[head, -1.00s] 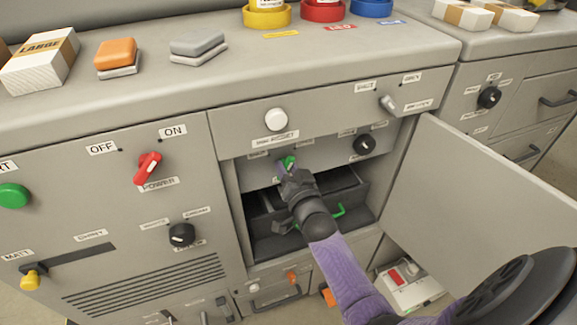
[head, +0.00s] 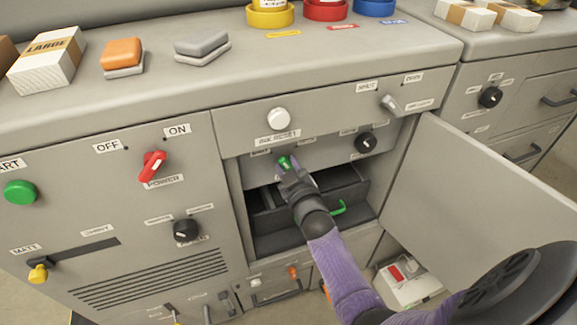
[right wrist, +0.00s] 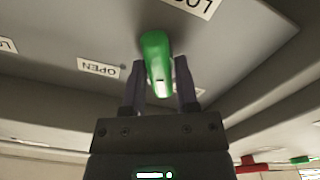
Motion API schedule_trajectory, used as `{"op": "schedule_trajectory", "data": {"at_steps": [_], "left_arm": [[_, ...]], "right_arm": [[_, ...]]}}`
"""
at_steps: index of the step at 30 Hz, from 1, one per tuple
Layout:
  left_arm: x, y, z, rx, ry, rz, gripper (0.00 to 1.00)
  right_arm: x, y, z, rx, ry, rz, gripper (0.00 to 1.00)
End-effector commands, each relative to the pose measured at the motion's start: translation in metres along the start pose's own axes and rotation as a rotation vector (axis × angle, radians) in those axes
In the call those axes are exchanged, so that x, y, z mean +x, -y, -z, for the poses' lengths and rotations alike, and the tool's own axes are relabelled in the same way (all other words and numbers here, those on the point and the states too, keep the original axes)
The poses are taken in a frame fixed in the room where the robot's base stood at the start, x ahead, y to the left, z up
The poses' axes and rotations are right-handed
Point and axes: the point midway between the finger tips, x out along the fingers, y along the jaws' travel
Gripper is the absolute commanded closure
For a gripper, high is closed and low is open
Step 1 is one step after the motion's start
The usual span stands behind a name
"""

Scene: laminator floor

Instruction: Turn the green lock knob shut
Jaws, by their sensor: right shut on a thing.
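The green lock knob (head: 285,162) is on the panel inside the open bay, above an open dark drawer. It shows closer in the right wrist view (right wrist: 156,62), with a pale mark at its lower end. My right gripper (head: 290,168) is shut on the knob; in the right wrist view its fingers (right wrist: 159,82) stand on either side of it. An OPEN label (right wrist: 98,68) is left of the knob, and a partly cut-off label starting "LO" (right wrist: 192,5) is at its upper right. My left gripper is not in view.
The open door (head: 470,190) stands right of the bay. The dark drawer (head: 345,190) with a green handle is below the knob. A black knob (head: 365,143) and a white button (head: 278,118) are nearby. A red power switch (head: 153,166) is at left.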

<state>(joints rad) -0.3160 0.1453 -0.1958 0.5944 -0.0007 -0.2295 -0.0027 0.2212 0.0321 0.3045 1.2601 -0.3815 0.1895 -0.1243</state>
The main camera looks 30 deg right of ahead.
Motion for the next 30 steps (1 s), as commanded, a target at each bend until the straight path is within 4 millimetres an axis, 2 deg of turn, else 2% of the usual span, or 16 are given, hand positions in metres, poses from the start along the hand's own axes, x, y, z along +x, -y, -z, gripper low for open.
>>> {"op": "schedule_trajectory", "data": {"at_steps": [6, 15, 30], "left_arm": [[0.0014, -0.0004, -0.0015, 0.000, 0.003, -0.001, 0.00], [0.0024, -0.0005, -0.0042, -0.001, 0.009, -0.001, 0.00], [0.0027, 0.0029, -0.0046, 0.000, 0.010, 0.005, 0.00]], "right_arm": [[-0.0002, 0.0012, -0.0008, -0.147, 0.001, 0.000, 1.00], [-0.0002, 0.0019, -0.0007, -0.274, 0.001, 0.001, 1.00], [-0.0003, 0.0020, -0.0007, -0.311, 0.001, 0.001, 1.00]]}}
